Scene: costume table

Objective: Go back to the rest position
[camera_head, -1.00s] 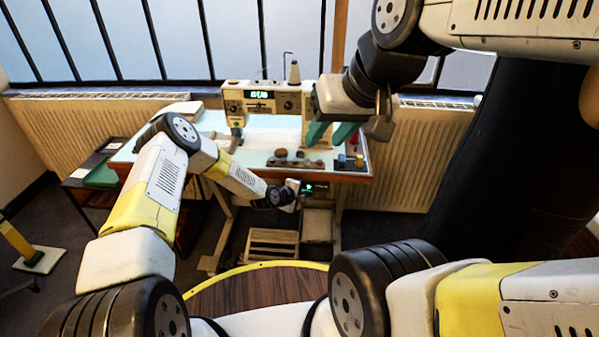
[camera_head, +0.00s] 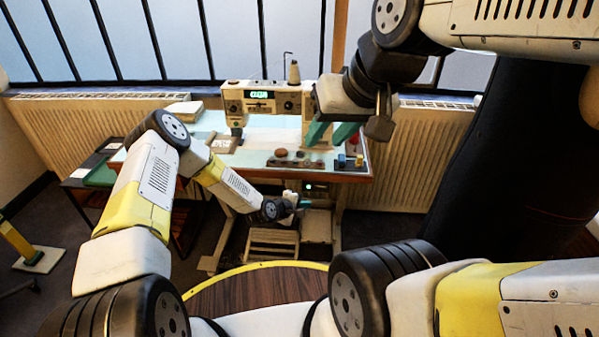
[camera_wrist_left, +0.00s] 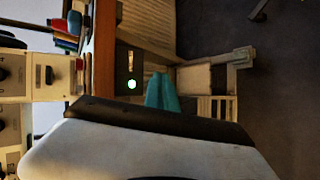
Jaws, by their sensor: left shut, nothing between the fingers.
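My left gripper (camera_head: 303,203) is at the end of the left arm, low in front of the table's front edge in the head view. In the left wrist view its teal fingers (camera_wrist_left: 161,93) are together with nothing between them. My right gripper (camera_head: 330,133) hangs from the upper right in the head view, in front of the right part of the sewing machine. Its two teal fingers are apart, and nothing shows between them.
The sewing machine (camera_head: 262,104) stands on the pale blue work table (camera_head: 255,158). Small items lie near the front edge. A slatted crate (camera_head: 270,243) is under the table. A dark side table (camera_head: 82,180) stands left. A large dark form (camera_head: 500,160) fills the right.

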